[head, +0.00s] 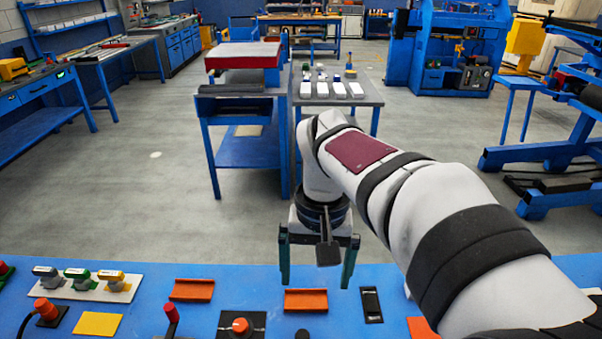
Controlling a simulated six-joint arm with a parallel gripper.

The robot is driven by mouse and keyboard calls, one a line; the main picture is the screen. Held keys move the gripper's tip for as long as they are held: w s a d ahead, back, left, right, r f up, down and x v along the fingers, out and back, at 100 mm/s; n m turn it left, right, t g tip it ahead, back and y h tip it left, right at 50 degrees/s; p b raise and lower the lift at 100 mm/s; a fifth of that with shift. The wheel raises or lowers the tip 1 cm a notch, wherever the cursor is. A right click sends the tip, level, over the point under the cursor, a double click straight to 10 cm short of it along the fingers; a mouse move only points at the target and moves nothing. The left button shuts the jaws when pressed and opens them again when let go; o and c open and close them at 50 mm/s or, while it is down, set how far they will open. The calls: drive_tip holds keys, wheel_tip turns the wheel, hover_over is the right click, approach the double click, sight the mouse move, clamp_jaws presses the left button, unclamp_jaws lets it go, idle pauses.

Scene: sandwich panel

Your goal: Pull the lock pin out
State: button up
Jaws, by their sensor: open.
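The blue panel (140,300) runs along the bottom of the head view. I cannot tell for certain which part on it is the lock pin. A red-capped stem (171,314) stands upright near the front edge, left of centre. An orange-red cylindrical knob (44,307) sits on a black bracket at the far left. My gripper (316,284) points down over the back part of the panel, right of both. Its two dark green fingers are wide apart with nothing between them. They appear above an orange channel-shaped piece (306,300).
A white plate (117,292) with grey, green and yellow knobs is at the left. My arm covers the panel's right side.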

drive_tip(key=s+d+f+m, duration=0.2)
drive_tip(key=s+d, duration=0.1)
drive_tip(key=s, duration=0.9)
drive_tip(key=shift+s+d+m+y, duration=0.35)
drive_tip(key=shift+m+y, duration=0.05)
drive_tip(key=s+f, duration=0.1)
drive_tip(key=s, duration=0.1)
drive_tip(key=s+f+m, duration=0.1)
drive_tip(key=s+f, duration=0.1)
drive_tip(key=s, duration=0.1)
drive_tip(key=s+f+m, duration=0.1)
drive_tip(key=s, duration=0.1)
drive_tip(key=shift+s+d+f+y, duration=0.15)
drive_tip(key=shift+s+d+y, duration=0.1)
drive_tip(key=shift+s+y, duration=0.1)
drive_tip(key=c, duration=0.4)
drive_tip(key=shift+w, duration=0.1)
drive_tip(key=shift+c, duration=0.5)
drive_tip(key=n+h, duration=0.2)
drive_tip(key=n, duration=0.5)
hover_over(304, 335)
wheel_tip(304, 335, down, 3)
wheel_tip(304, 335, down, 16)
drive_tip(key=shift+a+r, duration=0.1)
clamp_jaws()
